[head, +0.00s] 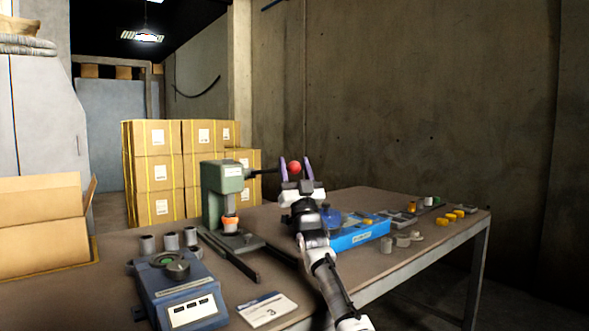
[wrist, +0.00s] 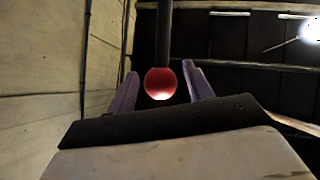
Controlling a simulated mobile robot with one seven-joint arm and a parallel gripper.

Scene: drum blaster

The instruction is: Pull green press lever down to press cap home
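The green press (head: 222,190) stands on the table with an orange piece (head: 229,223) under its ram. Its dark lever (head: 262,171) sticks out to the right and ends in a red ball knob (head: 294,168). My gripper (head: 296,165) points up at the knob, its purple fingers apart on either side. In the wrist view the red knob (wrist: 160,83) sits between the two open fingers (wrist: 161,85), with gaps showing on both sides. The lever rod runs up from the knob there. Whether the orange piece is the cap I cannot tell.
A blue tray (head: 360,236) lies right of the press, below my arm. A blue-grey device (head: 180,290), a card marked 3 (head: 267,310) and several grey cylinders (head: 170,241) are at the front left. Yellow pieces (head: 450,217) lie far right.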

